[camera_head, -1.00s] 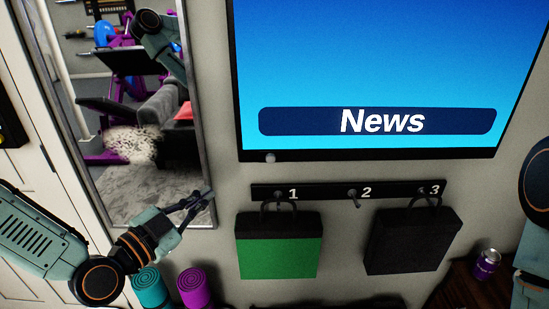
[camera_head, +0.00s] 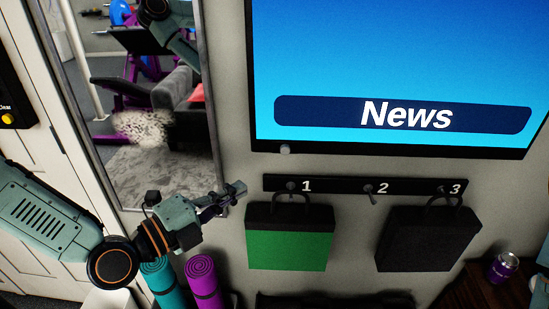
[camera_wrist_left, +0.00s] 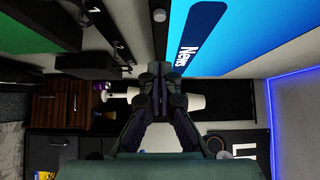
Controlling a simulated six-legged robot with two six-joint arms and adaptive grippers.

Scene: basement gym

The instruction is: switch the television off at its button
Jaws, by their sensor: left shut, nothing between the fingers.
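The television (camera_head: 390,70) is on the wall and lit, with a blue "News" screen. Its small round pale button (camera_head: 285,149) sits at the lower left of its bottom edge. The button also shows in the left wrist view (camera_wrist_left: 159,15), beside the television (camera_wrist_left: 205,25). My left gripper (camera_head: 240,188) is shut and empty, left of and below the button and apart from it. In the left wrist view its closed fingers (camera_wrist_left: 160,70) point ahead, with the button beyond them in the picture. My right gripper is not in view.
A numbered hook rail (camera_head: 340,187) runs below the television, holding a green-fronted bag (camera_head: 290,248) and a black bag (camera_head: 425,250). A mirror (camera_head: 150,185) stands left. Rolled mats (camera_head: 203,280) stand below my left arm. A purple can (camera_head: 502,267) is at lower right.

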